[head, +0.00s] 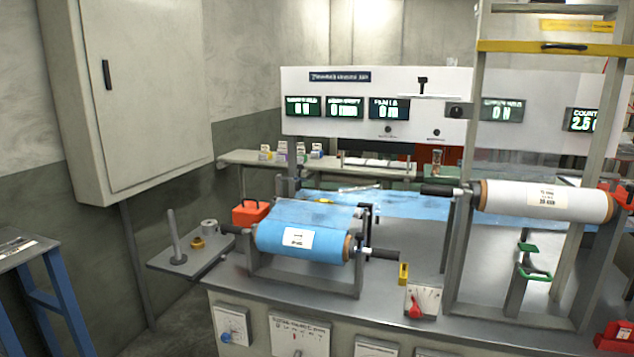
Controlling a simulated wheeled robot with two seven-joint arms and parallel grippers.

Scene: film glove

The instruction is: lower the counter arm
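I cannot tell for certain which part is the counter arm. A counter display (582,120) reading about 2.5 is at the right end of the white panel, partly hidden by the frame post. A thin pale bar (360,188) lies across the blue film (385,205) behind the front roll. A dark upright piece with a flat white bar (430,96) stands before the panel. A stand with green handles (527,262) is inside the right frame. Neither of my grippers is in view.
A blue film roll (300,242) sits in a low stand on the grey bench. A white roll (545,201) hangs in the tall frame (457,255). A red lever dial (422,300) and yellow block (403,273) are near the front edge. A cabinet (140,90) is at left.

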